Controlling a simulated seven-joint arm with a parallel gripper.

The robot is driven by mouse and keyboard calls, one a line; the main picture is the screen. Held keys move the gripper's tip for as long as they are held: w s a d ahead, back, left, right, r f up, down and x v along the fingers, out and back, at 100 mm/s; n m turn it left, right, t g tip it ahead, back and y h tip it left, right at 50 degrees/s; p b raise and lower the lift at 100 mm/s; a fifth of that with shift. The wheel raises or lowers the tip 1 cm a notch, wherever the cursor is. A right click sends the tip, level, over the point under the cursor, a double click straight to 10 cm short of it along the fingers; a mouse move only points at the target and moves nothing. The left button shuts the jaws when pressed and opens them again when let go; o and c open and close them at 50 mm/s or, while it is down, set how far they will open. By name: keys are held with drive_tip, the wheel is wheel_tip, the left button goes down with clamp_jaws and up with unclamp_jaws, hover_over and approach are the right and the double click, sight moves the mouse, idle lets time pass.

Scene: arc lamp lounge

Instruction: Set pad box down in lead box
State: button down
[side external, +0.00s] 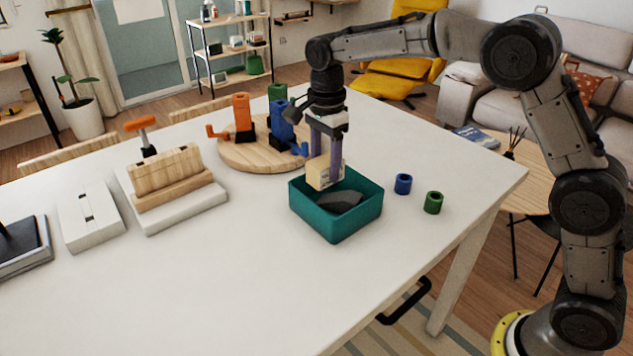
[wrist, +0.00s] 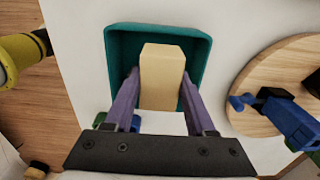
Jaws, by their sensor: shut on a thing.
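The pad box, a small cream block (side external: 317,175), is between the purple fingers of my gripper (side external: 327,168). The lead box appears to be the open teal bin (side external: 357,217) on the white table. The block is upright over the bin, its lower end around rim level near the back left; I cannot tell whether it touches the bin. A dark grey shape (side external: 340,201) lies inside the bin. In the wrist view, the block (wrist: 161,70) sits between both fingers, in front of the teal bin (wrist: 119,50), and hides much of its inside.
A round wooden board (side external: 240,156) with orange, blue and green pieces stands behind the bin. A blue ring (side external: 403,184) and a green ring (side external: 433,203) lie to its right. A wooden block on a white base (side external: 185,208) stands left. The table's front middle is clear.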

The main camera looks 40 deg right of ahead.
sight(316, 183)
drive_tip(key=shift+w+a+f, duration=0.15)
drive_tip(key=shift+w+f, duration=0.9)
drive_tip(key=shift+f, duration=0.2)
drive_tip(key=shift+w+f, duration=0.2)
drive_tip(key=shift+f, duration=1.55)
drive_tip(key=shift+f, duration=0.2)
drive_tip(key=c, duration=0.5)
unclamp_jaws()
